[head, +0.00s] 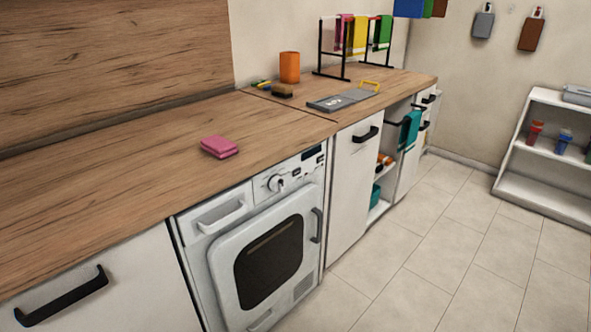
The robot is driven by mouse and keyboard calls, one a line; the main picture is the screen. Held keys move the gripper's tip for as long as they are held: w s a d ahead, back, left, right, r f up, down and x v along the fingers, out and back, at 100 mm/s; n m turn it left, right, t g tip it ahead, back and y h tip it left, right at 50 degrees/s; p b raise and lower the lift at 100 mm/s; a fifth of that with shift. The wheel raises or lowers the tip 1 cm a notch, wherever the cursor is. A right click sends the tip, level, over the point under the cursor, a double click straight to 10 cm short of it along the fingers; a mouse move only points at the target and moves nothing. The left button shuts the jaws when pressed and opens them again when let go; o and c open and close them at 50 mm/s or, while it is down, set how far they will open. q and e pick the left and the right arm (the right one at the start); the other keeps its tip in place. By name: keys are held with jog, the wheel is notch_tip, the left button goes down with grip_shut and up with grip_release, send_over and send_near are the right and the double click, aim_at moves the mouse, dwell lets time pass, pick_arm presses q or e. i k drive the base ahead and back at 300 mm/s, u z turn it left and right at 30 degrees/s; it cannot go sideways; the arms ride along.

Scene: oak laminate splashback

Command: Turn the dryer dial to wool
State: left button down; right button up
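The dryer (215,257) is a white front-loading machine set under the wooden counter, with a dark window in its closed door. Its dial (275,183) is a round knob on the control panel at the upper right of its front, with small marks around it. The marks are too small to read, so I cannot tell which setting the dial points at. A dark display (311,156) sits to the right of the dial. Neither of my grippers is in view.
The wooden counter (120,185) runs above the dryer, with a folded pink cloth (219,147) on it. An orange cup (289,67) and a drying rack (347,48) stand farther back. A black-handled cabinet (350,190) is right of the dryer. The tiled floor (420,265) in front is clear.

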aim_at(276, 183)
jog(key=u, duration=1.05)
jog(key=i, duration=0.8)
jog(key=z, duration=0.25)
